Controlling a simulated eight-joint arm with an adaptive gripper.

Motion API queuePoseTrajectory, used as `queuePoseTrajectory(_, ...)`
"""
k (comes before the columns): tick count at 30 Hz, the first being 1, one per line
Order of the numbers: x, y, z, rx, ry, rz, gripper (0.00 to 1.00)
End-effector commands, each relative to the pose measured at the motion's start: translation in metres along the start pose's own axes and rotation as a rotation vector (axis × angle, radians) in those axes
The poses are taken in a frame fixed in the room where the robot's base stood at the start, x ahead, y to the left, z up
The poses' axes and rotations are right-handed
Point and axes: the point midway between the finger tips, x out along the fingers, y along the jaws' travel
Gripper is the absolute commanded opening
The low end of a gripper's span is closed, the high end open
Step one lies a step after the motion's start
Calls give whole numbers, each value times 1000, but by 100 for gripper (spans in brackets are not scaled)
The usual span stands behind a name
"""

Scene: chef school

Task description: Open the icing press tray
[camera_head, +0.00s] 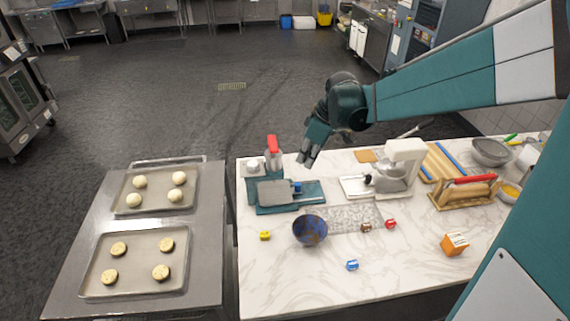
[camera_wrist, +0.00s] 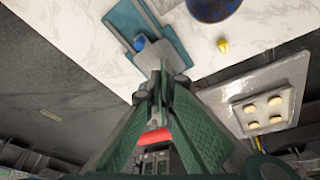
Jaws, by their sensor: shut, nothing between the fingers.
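The icing press (camera_head: 262,178) stands at the back left corner of the marble counter, with a teal base and a red handle (camera_head: 272,142) on top. Its flat grey tray (camera_head: 274,194) lies low in front, with a small blue knob (camera_head: 298,187) at its right end. My gripper (camera_head: 304,158) is in the air, above and to the right of the press, pointing down. In the wrist view its fingers (camera_wrist: 161,72) are together and empty. They hide part of the press there, but the blue knob (camera_wrist: 140,43) and red handle (camera_wrist: 153,136) show.
A blue bowl (camera_head: 310,230) and several small coloured cubes sit in front of the press. A white mixer (camera_head: 392,168) stands to the right. A steel table (camera_head: 208,253) with two baking trays is at the left. The counter's front is mostly clear.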

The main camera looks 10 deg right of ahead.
Motion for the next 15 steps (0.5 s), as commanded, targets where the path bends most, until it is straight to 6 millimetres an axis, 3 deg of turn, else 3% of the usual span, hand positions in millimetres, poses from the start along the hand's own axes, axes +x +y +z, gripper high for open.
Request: queuePoseTrajectory(15,61,48,-26,-221,12,-110,0)
